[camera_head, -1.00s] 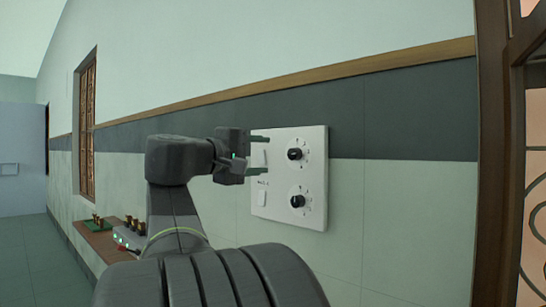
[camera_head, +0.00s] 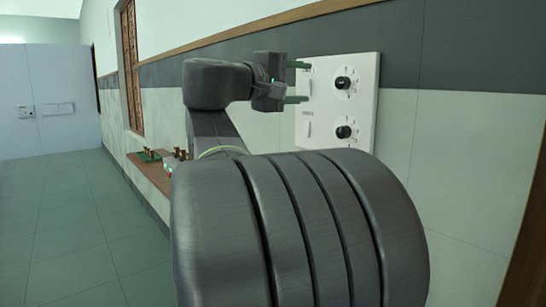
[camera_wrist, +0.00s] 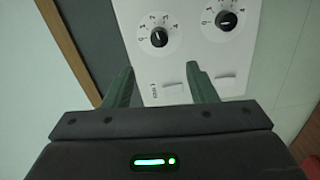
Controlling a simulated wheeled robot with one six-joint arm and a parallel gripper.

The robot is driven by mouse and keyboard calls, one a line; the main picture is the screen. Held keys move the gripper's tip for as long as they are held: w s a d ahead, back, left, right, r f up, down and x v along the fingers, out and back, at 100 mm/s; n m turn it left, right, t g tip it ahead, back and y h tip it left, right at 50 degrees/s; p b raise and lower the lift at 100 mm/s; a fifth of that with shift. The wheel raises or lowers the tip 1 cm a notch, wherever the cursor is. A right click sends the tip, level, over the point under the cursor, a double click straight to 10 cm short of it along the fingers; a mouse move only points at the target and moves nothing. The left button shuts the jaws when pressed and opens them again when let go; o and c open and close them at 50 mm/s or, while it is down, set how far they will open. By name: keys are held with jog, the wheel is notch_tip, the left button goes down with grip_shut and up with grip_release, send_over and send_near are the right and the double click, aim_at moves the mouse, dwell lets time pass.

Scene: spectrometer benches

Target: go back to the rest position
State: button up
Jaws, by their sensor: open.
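My gripper (camera_head: 297,82) is open and empty, with its two green fingers apart, in front of the left part of a white wall panel (camera_head: 366,68). The panel has two black knobs with dial marks, the upper knob (camera_head: 343,83) and the lower knob (camera_head: 344,132), and a switch to the left of each. In the wrist view the fingers (camera_wrist: 160,82) point toward the panel (camera_wrist: 190,55), with the knobs beyond their tips. I cannot tell exactly how far the tips are from the panel. My arm hides part of the wall below.
A brown shelf (camera_head: 153,174) with small items stands along the wall at left, partly behind my arm. A barred window (camera_head: 132,65) is in the wall above. The tiled floor (camera_head: 70,230) at left is clear, up to a pale far wall (camera_head: 50,100).

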aim_at(339, 83)
jog(key=x, duration=1.2)
jog(key=v, duration=1.4)
jog(key=x, duration=1.4)
jog(key=shift+w+d+p, duration=0.15)
jog(key=shift+d+p, duration=0.1)
jog(key=shift+p, duration=0.05)
jog(key=shift+a+r+n+p, duration=0.1)
jog(key=shift+r+n+p, duration=0.25)
jog(key=shift+p, duration=0.4)
jog(key=shift+a+n+p, duration=0.15)
jog(key=shift+n+p, duration=0.7)
jog(key=shift+p, duration=0.05)
jog(key=n+p, duration=0.4)
jog(key=p, duration=0.2)
jog(key=shift+n, duration=0.4)
jog(key=n+p, duration=0.6)
jog(key=p, duration=0.4)
jog(key=shift+n, duration=0.4)
jog(key=n+p, duration=0.1)
jog(key=p, duration=0.2)
jog(key=shift+f+n, duration=0.2)
jog(key=shift+n, duration=0.1)
